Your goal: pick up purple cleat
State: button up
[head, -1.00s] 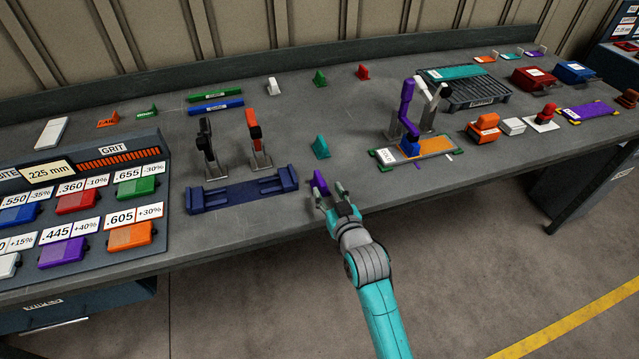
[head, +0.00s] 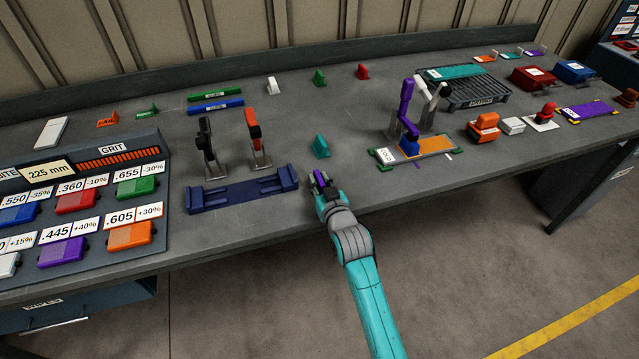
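The purple cleat (head: 320,179) is at the front of the bench, right of the dark blue fixture. Only a small part of it shows between the fingers of my gripper (head: 320,180). The fingers are dark and sit on either side of the cleat, low at the bench top. I cannot tell whether they press on it or whether a gap is left. The lower part of the cleat is hidden by my gripper.
A teal cleat (head: 321,146) stands just behind my gripper. The dark blue fixture (head: 243,193) is close on the left. A board with an orange panel (head: 437,144) and a purple clamp (head: 407,103) are to the right. The bench's front edge is close.

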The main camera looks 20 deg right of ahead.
aim_at(319, 177)
grip_shut()
jog(key=shift+r, duration=0.15)
notch_tip(319, 177, up, 10)
jog(key=shift+f, duration=0.1)
